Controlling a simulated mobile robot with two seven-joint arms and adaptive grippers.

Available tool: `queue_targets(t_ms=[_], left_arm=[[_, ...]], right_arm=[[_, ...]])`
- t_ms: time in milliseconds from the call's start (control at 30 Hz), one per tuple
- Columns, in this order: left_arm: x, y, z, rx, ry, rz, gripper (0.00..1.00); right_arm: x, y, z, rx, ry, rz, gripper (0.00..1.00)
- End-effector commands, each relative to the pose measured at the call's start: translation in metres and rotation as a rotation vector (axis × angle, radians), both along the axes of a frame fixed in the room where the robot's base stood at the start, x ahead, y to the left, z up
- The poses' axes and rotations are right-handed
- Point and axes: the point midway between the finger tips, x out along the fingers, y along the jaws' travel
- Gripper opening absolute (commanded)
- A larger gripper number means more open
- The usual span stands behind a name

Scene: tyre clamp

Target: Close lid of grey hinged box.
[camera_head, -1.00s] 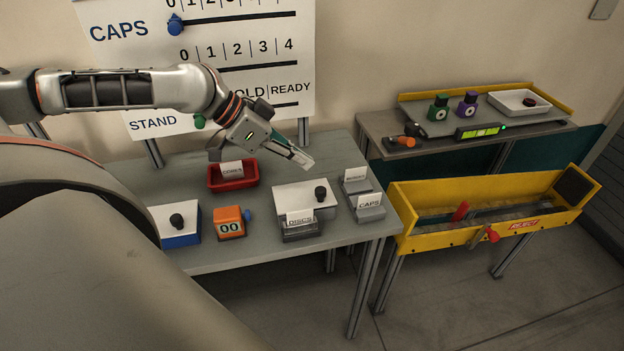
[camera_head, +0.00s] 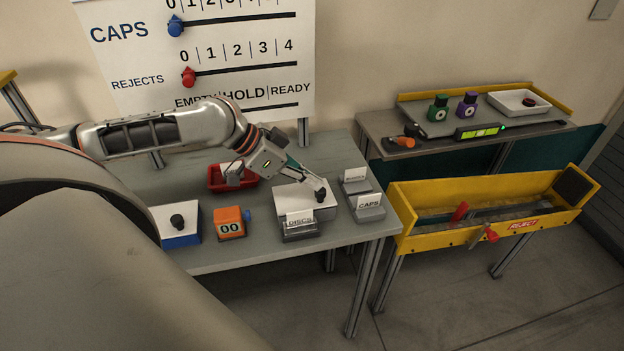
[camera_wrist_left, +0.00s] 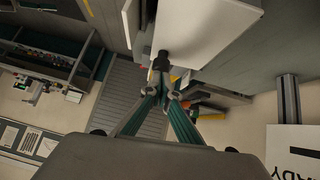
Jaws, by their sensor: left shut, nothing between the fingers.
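The grey hinged box stands near the right front of the table; its pale lid (camera_head: 290,199) has a black knob (camera_head: 321,195) near the right edge. The lid looks flat or only slightly tilted; I cannot tell whether it lies fully down. Most of the box body is hidden behind a grey bin labelled DISCS. My left gripper (camera_head: 318,183) is shut and empty, with its fingertips at or just above the knob. In the left wrist view the lid (camera_wrist_left: 205,35) and knob (camera_wrist_left: 163,61) lie just beyond the fingertips (camera_wrist_left: 163,76); contact is unclear. My right gripper is not in view.
The DISCS bin (camera_head: 300,233) stands in front of the box, and the CAPS bin (camera_head: 368,212) to its right. A red bin (camera_head: 220,184) is behind left. An orange counter (camera_head: 229,224) and a blue lidded box (camera_head: 181,240) are left. A yellow reject trough (camera_head: 430,238) stands right.

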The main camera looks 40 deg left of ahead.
Motion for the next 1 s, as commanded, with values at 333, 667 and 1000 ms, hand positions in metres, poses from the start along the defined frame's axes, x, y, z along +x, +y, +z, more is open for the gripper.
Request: queue_targets(t_ms=[333,667,1000], left_arm=[[-0.003,-0.004,-0.01,0.0,0.001,0.001,0.0],[-0.003,-0.003,-0.002,0.002,0.0,0.002,0.0],[-0.014,0.004,0.037,0.005,0.004,0.012,0.0]], right_arm=[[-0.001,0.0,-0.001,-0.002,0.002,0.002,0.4],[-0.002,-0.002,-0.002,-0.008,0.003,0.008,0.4],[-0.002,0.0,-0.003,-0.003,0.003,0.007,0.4]])
